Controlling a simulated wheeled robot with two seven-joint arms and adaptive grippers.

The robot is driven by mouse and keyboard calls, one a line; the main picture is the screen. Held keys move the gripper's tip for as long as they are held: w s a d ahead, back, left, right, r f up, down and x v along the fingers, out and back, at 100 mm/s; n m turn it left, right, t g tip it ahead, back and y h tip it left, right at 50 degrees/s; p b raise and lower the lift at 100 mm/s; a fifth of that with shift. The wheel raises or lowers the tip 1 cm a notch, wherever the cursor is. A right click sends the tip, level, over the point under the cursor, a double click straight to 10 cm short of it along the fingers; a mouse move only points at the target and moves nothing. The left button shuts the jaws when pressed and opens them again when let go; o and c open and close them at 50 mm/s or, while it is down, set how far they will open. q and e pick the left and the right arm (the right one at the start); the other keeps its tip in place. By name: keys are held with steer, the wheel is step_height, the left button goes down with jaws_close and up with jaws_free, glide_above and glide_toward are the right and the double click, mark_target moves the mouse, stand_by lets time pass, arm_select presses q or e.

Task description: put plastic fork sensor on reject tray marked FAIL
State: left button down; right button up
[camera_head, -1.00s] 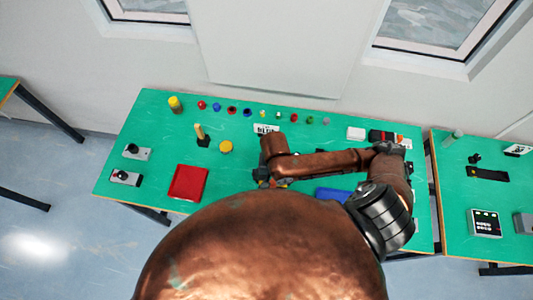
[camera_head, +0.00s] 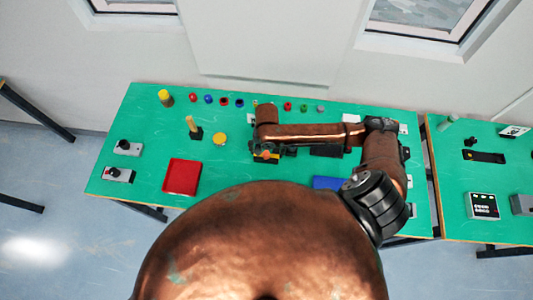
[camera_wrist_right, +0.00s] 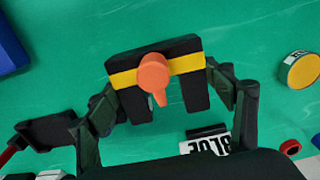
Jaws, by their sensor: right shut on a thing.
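The fork sensor (camera_wrist_right: 183,68) is a black U-shaped block with a yellow band and an orange knob. My right gripper (camera_wrist_right: 165,85) is shut on it, with a finger on each side, and its two prongs point toward the bottom of the wrist view. In the head view, the sensor (camera_head: 265,155) shows at the end of my right arm, over the middle of the green table. A red tray (camera_head: 182,177) lies to its left; no FAIL marking is readable on it. My left gripper is not in view.
A blue tray (camera_head: 328,183) lies right of the gripper, partly hidden by my body. A yellow round piece (camera_head: 219,138) and a wooden peg on a black base (camera_head: 194,130) stand beyond the red tray. Small coloured parts line the back. Table between sensor and red tray is clear.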

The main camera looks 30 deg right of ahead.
steer(key=shift+w+d+f, duration=0.15)
steer(key=shift+w+f, duration=0.2)
steer(key=shift+f, duration=0.05)
steer(key=shift+w+d+f, duration=0.1)
steer(key=shift+f, duration=1.6)
steer(key=o, duration=1.3)
steer(key=shift+f, duration=0.15)
